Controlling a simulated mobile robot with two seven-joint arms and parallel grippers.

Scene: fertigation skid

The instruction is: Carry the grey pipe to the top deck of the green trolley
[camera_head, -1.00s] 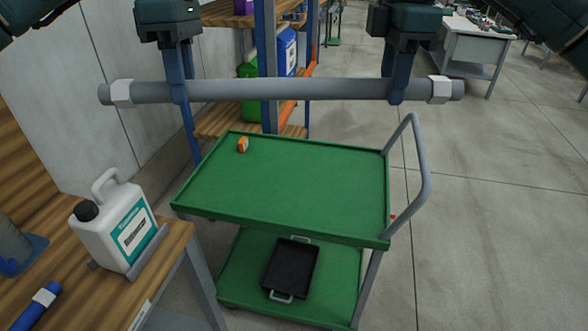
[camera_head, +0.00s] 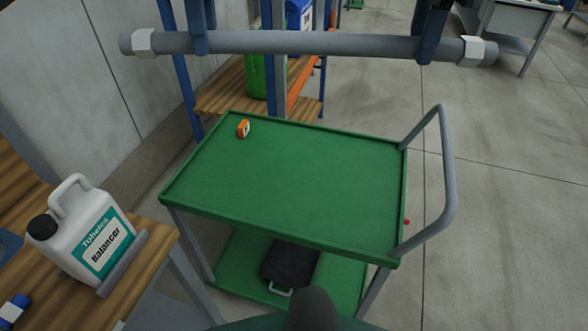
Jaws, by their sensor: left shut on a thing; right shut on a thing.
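The grey pipe (camera_head: 310,43) with white hexagonal collars near its ends spans the top of the head view, roughly level. My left gripper (camera_head: 200,42) is shut on it near its left end. My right gripper (camera_head: 427,50) is shut on it near its right end. Only the lower parts of both grippers show at the top edge. The pipe appears held in the air above the far side of the green trolley (camera_head: 290,185). The trolley's top deck carries only a small orange-and-white object (camera_head: 243,128) at its far left corner.
A grey push handle (camera_head: 447,170) rises at the trolley's right side. A white jug (camera_head: 82,232) stands on a wooden bench (camera_head: 150,262) at left. A shelf rack (camera_head: 232,95) stands behind.

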